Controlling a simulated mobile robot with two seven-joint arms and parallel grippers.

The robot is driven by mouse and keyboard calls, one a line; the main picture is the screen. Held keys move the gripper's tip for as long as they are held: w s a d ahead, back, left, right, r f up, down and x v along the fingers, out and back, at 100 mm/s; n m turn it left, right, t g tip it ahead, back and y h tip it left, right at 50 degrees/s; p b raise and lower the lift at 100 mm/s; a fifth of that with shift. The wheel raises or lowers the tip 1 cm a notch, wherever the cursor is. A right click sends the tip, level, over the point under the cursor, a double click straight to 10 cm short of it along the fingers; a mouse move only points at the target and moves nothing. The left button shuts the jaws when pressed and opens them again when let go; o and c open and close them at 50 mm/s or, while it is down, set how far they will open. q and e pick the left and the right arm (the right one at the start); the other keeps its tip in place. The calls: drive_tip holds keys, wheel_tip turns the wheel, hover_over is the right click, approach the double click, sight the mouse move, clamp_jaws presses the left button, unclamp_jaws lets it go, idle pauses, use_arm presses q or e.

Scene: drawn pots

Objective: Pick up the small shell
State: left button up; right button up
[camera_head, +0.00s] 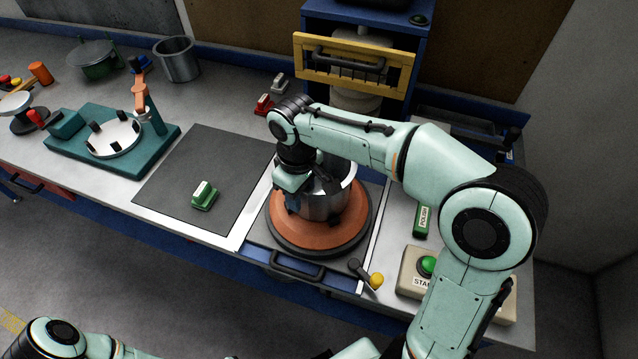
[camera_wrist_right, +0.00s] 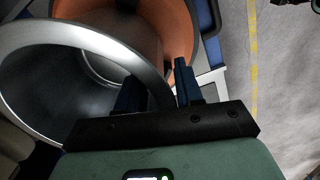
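A shiny metal shell (camera_head: 325,207), open at the top, stands on a round copper-coloured disc (camera_head: 283,228). My right gripper reaches down at its left side, and the arm hides part of it. In the right wrist view the shell's rim (camera_wrist_right: 140,57) runs down between the two dark fingers of my right gripper (camera_wrist_right: 158,82). The fingers stand apart, one on each side of the wall, with a visible gap. Another grey metal vessel (camera_head: 177,60) stands at the back left. My left gripper is out of view.
A dark mat (camera_head: 200,160) with a green-and-white block (camera_head: 204,196) lies left of the disc. A teal fixture (camera_head: 85,165) stands farther left. A blue press frame with a yellow guard (camera_head: 310,62) rises behind. A control box with a green button (camera_head: 428,264) is at right.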

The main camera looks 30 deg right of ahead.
clamp_jaws()
drive_tip(key=shift+r, duration=0.1)
wheel_tip(320, 180, up, 12)
drive_tip(key=shift+w+f+p, duration=0.15)
drive_tip(key=shift+f+p, duration=0.05)
drive_tip(key=shift+p, duration=0.8)
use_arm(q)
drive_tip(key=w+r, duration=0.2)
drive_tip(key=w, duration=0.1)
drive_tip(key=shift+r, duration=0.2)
use_arm(e)
wheel_tip(320, 180, up, 8)
drive_tip(key=shift+r, duration=0.15)
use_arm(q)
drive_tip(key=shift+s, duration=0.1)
